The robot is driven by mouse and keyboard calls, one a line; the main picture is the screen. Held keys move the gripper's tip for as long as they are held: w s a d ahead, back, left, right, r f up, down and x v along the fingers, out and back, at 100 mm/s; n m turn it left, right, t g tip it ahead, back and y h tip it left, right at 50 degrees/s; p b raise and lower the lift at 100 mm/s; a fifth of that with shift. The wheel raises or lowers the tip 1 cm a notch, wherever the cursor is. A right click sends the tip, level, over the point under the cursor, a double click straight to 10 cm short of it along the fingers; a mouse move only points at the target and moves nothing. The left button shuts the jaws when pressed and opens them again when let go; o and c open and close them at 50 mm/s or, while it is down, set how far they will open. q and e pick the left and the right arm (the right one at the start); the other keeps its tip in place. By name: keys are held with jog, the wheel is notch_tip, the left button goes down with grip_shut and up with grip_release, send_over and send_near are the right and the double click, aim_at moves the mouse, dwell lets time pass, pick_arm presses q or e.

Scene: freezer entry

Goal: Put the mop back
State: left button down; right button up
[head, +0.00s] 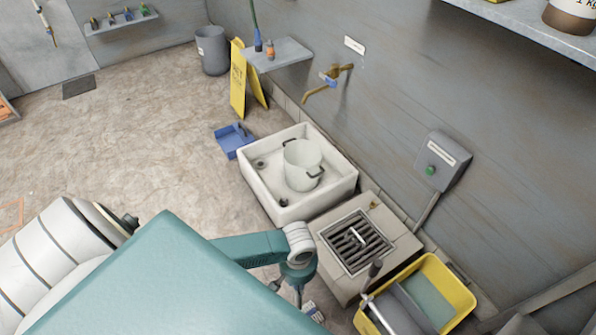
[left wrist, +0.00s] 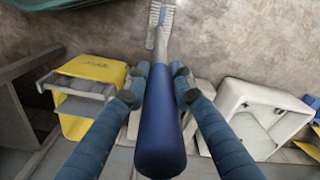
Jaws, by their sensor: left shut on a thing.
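My left gripper (head: 297,290) is shut on the blue handle of the mop (left wrist: 160,130). In the left wrist view my left gripper (left wrist: 160,82) has one finger on each side of the handle, and the grey-blue head is at the far end over the floor. In the head view only a small pale end of the mop (head: 313,311) shows below the gripper. The yellow mop bucket (head: 462,292) with a grey wringer stands to the right of the gripper; it also shows in the left wrist view (left wrist: 95,68). My right gripper is not in view.
The floor at left is mostly clear.

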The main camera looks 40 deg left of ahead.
pick_arm(q)
jog(key=c, duration=1.5)
grip_release()
jog(key=shift+o, duration=0.2)
notch_tip(320, 180, up, 11)
jog(key=shift+f+p, duration=0.1)
jog(key=shift+p, duration=0.8)
jog(key=shift+r, duration=0.7)
